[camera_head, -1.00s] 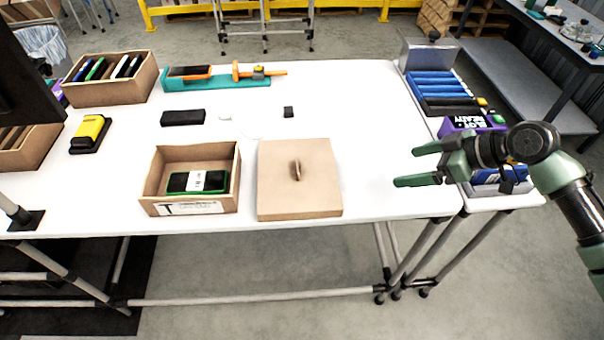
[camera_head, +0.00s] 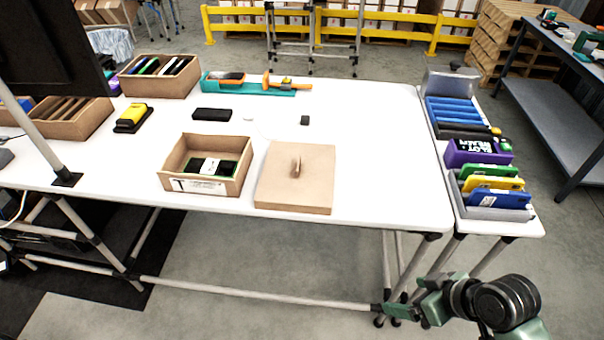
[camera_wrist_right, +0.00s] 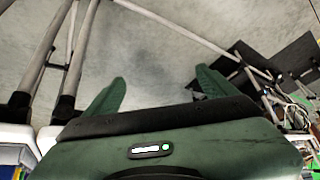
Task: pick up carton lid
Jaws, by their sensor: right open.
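The carton lid (camera_head: 296,178) is a flat tan square with a small upright handle on top. It lies on the white table near the front edge. The open carton (camera_head: 207,166) stands just left of it, apart from it, with a black and green item inside. My right gripper (camera_head: 388,312) is low in front of the table, below and to the right of the lid, well away from it. In the right wrist view its two green fingers (camera_wrist_right: 160,92) are spread with nothing between them. My left gripper does not show.
A side table (camera_head: 480,222) at the right carries blue, purple, green and yellow items. A teal tray (camera_head: 250,88) and a carton of upright items (camera_head: 158,76) stand at the back. The table right of the lid is clear. Table legs (camera_head: 388,262) stand near my right gripper.

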